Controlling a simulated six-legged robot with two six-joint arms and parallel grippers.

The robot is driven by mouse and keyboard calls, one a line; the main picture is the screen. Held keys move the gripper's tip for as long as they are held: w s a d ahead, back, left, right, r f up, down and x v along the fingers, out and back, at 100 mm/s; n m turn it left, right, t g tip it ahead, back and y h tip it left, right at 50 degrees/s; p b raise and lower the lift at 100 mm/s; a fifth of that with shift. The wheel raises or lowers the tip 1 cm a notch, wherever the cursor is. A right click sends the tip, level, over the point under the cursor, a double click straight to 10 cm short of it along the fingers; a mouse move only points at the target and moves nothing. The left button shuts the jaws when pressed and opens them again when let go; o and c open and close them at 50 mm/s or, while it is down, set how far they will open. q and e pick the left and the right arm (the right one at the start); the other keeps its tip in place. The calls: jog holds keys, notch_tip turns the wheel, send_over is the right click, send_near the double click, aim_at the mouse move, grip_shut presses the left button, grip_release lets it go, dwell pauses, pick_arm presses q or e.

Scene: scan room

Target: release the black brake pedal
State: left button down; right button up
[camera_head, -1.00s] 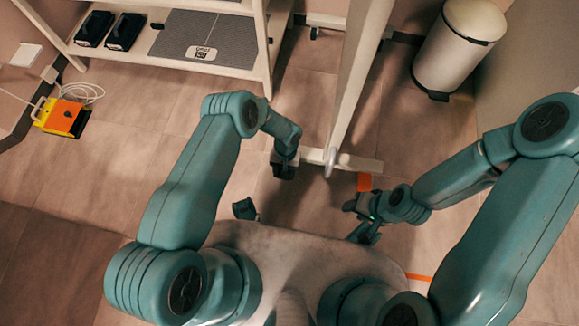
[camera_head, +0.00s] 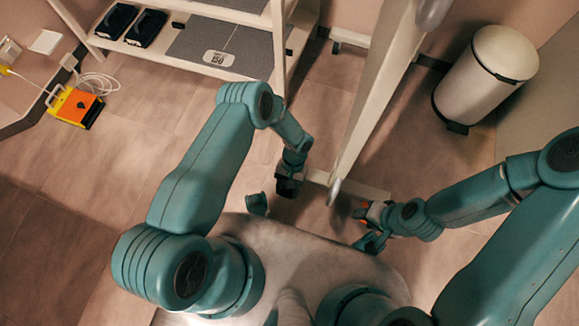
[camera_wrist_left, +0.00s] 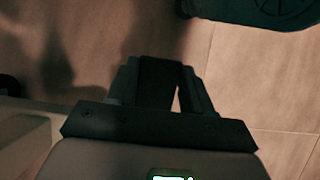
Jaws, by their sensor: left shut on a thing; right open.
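My left gripper (camera_head: 287,188) is low over the floor at the left end of the white panel's foot bar (camera_head: 357,190). In the left wrist view its fingers (camera_wrist_left: 165,85) are closed on a dark, flat piece (camera_wrist_left: 158,82), which looks like the black brake pedal. The picture is too dark to show the pedal's tilt. In the head view the pedal cannot be told apart from the dark gripper. My right gripper (camera_head: 366,228) is open, near the right end of the foot bar, with nothing seen between its fingers.
A tall white panel (camera_head: 375,95) stands on the foot bar. A white bin (camera_head: 487,75) is at the back right. A shelf (camera_head: 180,62) with black devices (camera_head: 146,28) stands at the back left. An orange-yellow box (camera_head: 75,107) with a cable lies left.

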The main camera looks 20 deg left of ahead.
jog(key=shift+w+a, duration=0.1)
jog(key=shift+w, duration=0.35)
pick_arm(q)
jog(key=shift+c, duration=2.2)
grip_release()
pick_arm(e)
jog(key=shift+s, duration=0.1)
pick_arm(q)
jog(key=shift+r, duration=0.1)
pick_arm(e)
jog(key=shift+r, duration=0.1)
pick_arm(q)
jog(key=p+v, duration=0.4)
jog(key=v, duration=1.2)
jog(key=shift+w, duration=0.2)
pick_arm(e)
jog(key=r, duration=0.2)
jog(key=s+r, duration=0.1)
jog(key=shift+a+r, duration=0.3)
jog(key=shift+a, duration=0.05)
